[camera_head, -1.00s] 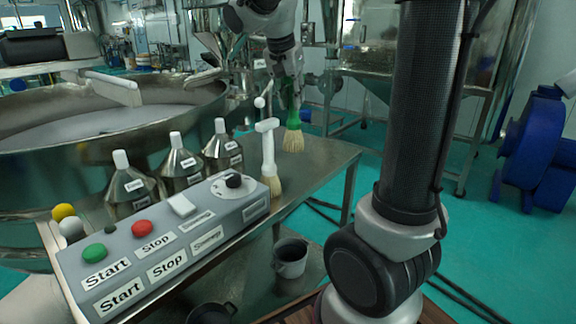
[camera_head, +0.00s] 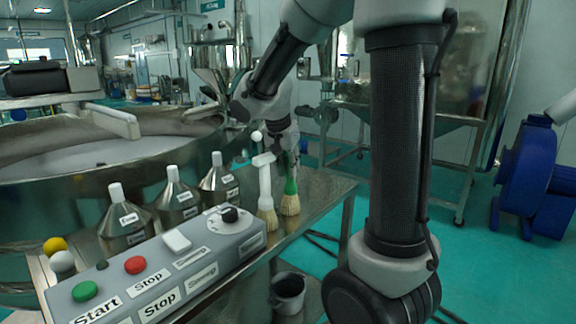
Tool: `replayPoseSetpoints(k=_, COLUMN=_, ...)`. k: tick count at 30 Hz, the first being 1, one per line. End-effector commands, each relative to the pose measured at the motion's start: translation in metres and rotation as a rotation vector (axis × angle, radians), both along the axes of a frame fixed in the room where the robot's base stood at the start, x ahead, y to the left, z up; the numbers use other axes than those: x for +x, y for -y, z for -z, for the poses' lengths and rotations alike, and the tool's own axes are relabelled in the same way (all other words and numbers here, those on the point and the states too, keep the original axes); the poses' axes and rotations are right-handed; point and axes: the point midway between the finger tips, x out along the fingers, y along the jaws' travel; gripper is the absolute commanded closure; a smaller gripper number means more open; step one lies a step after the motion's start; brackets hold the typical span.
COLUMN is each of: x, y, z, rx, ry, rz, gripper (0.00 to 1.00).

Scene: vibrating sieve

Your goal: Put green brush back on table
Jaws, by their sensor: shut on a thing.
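The green brush (camera_head: 290,187) is upright, bristles down, at the right part of the metal table (camera_head: 325,188). Its bristles look to be at the tabletop, but I cannot tell whether they touch it. My gripper (camera_head: 289,160) is shut on the top of its green handle; the fingers are small and partly hidden behind the handle. A white-handled brush (camera_head: 265,185) stands upright just left of the green brush, close beside it.
A grey control box (camera_head: 160,270) with Start and Stop buttons fills the table's front left. Several labelled metal bottles (camera_head: 176,197) stand behind it. A large sieve bowl (camera_head: 70,165) is at left. A dark bucket (camera_head: 288,292) sits below. The table's right end is clear.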

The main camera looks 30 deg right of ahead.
Motion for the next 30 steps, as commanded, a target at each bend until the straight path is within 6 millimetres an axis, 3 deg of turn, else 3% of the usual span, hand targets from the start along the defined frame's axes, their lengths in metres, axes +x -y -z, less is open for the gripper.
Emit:
replayPoseSetpoints(k=1, x=0.000, y=0.000, z=0.001, rx=0.000, ry=0.000, rz=0.000, gripper=0.73)
replayPoseSetpoints(k=4, x=0.000, y=0.000, z=0.001, rx=0.000, ry=0.000, rz=0.000, gripper=0.55)
replayPoseSetpoints(k=16, x=0.000, y=-0.001, z=-0.006, rx=0.000, ry=0.002, rz=0.000, gripper=0.55)
replayPoseSetpoints(k=30, x=-0.020, y=-0.032, z=-0.094, rx=0.001, ry=0.003, rz=-0.002, gripper=0.55)
